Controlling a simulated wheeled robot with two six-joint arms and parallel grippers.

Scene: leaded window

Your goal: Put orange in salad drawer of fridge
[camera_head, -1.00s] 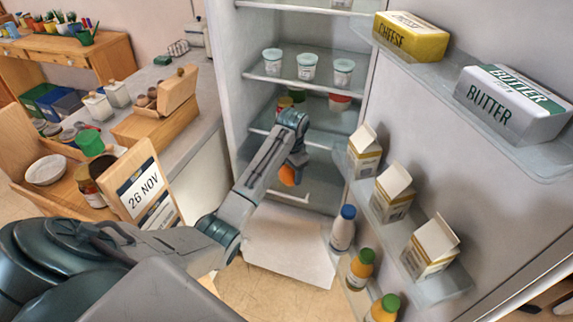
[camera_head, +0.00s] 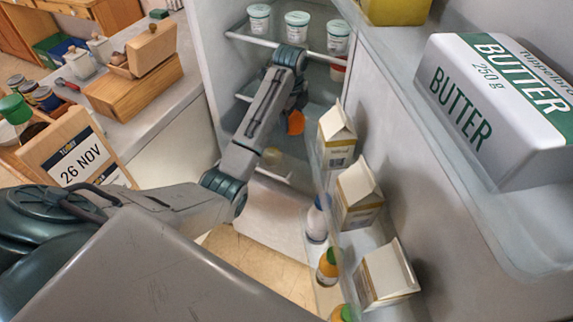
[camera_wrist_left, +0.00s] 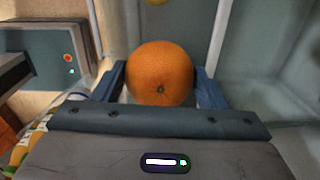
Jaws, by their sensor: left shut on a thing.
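The orange (camera_head: 296,122) is in my left gripper (camera_head: 293,108), in front of the fridge interior. In the left wrist view the orange (camera_wrist_left: 160,73) sits between the two blue fingers, which are shut on it. The lower fridge (camera_head: 228,110) is partly hidden by my left arm. Below the orange, a pale bar (camera_head: 272,177) like a handle shows low in the fridge, apparently on the salad drawer. I cannot tell whether the drawer is open. My right gripper is out of view.
The fridge door stands open at right, with milk cartons (camera_head: 358,193), bottles (camera_head: 327,268) and a butter box (camera_head: 500,110) on its racks. White tubs (camera_head: 297,27) stand on a shelf above my gripper. A counter with a wooden box (camera_head: 135,90) is at left.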

